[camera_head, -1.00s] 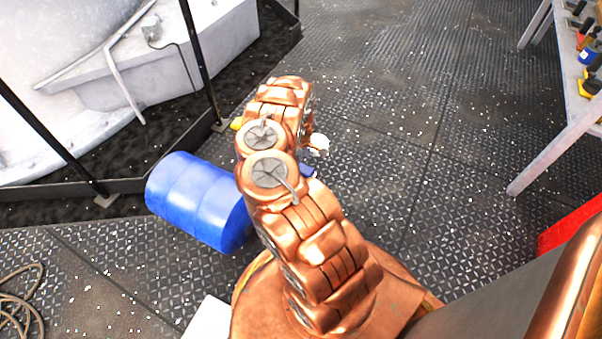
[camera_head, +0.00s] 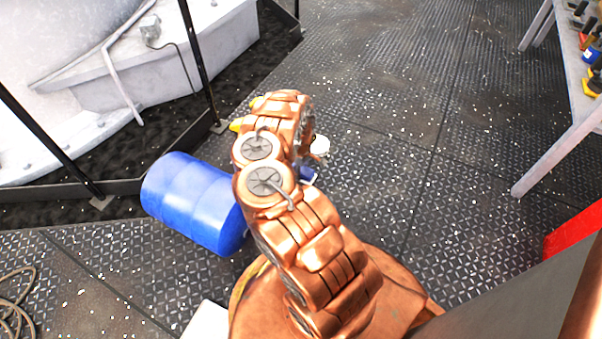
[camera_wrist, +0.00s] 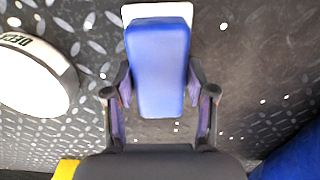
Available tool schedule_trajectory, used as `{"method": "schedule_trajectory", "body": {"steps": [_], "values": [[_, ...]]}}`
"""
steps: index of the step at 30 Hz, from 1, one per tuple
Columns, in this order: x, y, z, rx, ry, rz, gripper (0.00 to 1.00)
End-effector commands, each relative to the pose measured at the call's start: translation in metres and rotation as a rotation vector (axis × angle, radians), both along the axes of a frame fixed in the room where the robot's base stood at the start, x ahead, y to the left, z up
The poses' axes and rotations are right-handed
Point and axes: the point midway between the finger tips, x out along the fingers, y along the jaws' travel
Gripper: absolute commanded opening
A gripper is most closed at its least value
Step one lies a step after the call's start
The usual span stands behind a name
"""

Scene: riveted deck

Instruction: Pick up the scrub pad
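The scrub pad, which I take to be the blue block (camera_wrist: 160,65), lies between the fingers of my gripper (camera_wrist: 160,84) in the wrist view. One fingertip is close along each long side of it; I cannot tell whether they press on it. A white edge shows behind its far end; I cannot tell whether this is part of the pad. In the head view a small blue piece (camera_head: 307,174) shows beside my copper arm, likely the same pad. The arm hides most of my gripper there.
A round white lid (camera_wrist: 32,75) with lettering is left of the pad, and shows right of my arm in the head view (camera_head: 320,145). A blue drum (camera_head: 195,202) lies left of my arm. A bench (camera_head: 570,140) with tools stands at right. The middle deck is open.

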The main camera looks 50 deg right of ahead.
Motion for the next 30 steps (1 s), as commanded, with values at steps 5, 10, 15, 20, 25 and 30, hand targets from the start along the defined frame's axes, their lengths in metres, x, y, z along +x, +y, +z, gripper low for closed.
{"method": "schedule_trajectory", "body": {"steps": [5,10,15,20,25,30], "values": [[0.000,0.000,0.000,0.000,0.000,0.000,0.33],[0.000,0.000,0.000,0.000,0.000,0.000,0.16],[0.000,0.000,0.000,0.000,0.000,0.000,0.16],[0.000,0.000,0.005,0.000,-0.001,0.000,0.16],[0.001,0.000,0.027,0.001,-0.003,0.000,0.16],[-0.017,-0.001,0.042,0.003,0.000,-0.005,0.16]]}}
